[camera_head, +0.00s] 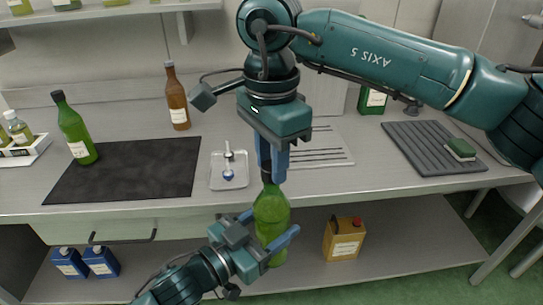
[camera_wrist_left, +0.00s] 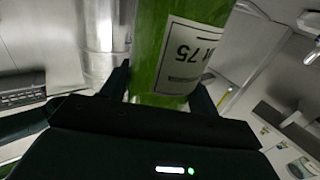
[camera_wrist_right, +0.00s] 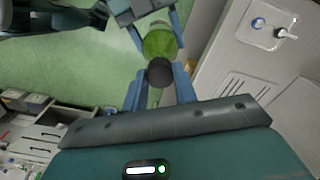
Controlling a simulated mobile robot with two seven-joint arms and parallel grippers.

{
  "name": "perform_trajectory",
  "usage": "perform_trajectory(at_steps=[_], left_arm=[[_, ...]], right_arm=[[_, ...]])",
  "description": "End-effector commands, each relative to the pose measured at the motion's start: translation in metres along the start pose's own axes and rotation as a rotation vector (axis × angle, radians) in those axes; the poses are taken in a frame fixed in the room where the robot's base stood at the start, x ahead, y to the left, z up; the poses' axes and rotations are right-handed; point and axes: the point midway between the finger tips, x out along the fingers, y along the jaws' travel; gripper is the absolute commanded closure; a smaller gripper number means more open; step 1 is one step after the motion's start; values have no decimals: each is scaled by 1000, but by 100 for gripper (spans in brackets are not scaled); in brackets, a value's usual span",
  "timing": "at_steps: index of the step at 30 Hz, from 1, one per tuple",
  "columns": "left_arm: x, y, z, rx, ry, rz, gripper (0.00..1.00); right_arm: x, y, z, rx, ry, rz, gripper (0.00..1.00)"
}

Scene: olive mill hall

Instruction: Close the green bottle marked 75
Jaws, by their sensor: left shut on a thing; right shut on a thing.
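The green bottle (camera_head: 271,212) is upright in front of the counter. My left gripper (camera_head: 268,226) is shut around the bottle's body. My right gripper (camera_head: 273,172) comes down from above and is shut on a dark cap (camera_wrist_right: 160,71) at the bottle's mouth. In the right wrist view the cap lies in line with the green bottle shoulder (camera_wrist_right: 160,42). The fingers partly hide the neck, so I cannot tell how far the cap is seated.
Another green bottle (camera_head: 75,130) and a brown bottle (camera_head: 177,98) stand on the counter by a black mat (camera_head: 125,170). A small white tray (camera_head: 216,181) lies behind the held bottle. A yellow canister (camera_head: 343,240) and blue canisters (camera_head: 101,262) stand on the lower shelf.

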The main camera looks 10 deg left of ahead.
Motion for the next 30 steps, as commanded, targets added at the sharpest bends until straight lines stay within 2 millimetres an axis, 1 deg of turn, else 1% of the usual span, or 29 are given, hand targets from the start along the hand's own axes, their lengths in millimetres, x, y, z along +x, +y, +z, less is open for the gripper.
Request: perform_trajectory(at_steps=[3, 18, 22, 26, 27, 30], left_arm=[[0, 1, -2, 3, 6, 3, 100], [0, 1, -2, 4, 6, 4, 100], [0, 1, -2, 4, 6, 4, 100], [0, 2, -2, 4, 6, 4, 100], [0, 2, -2, 4, 6, 4, 100], [0, 1, -2, 3, 6, 4, 100]], right_arm=[[-1, -1, 0, 257, -1, -4, 93], [0, -1, -1, 1361, -3, -3, 93], [0, -1, -1, 1576, -4, -2, 93], [0, -1, -1, 1575, -4, -2, 93], [0, -1, -1, 1575, -4, -2, 71], [0, -1, -1, 1574, -4, -2, 63]])
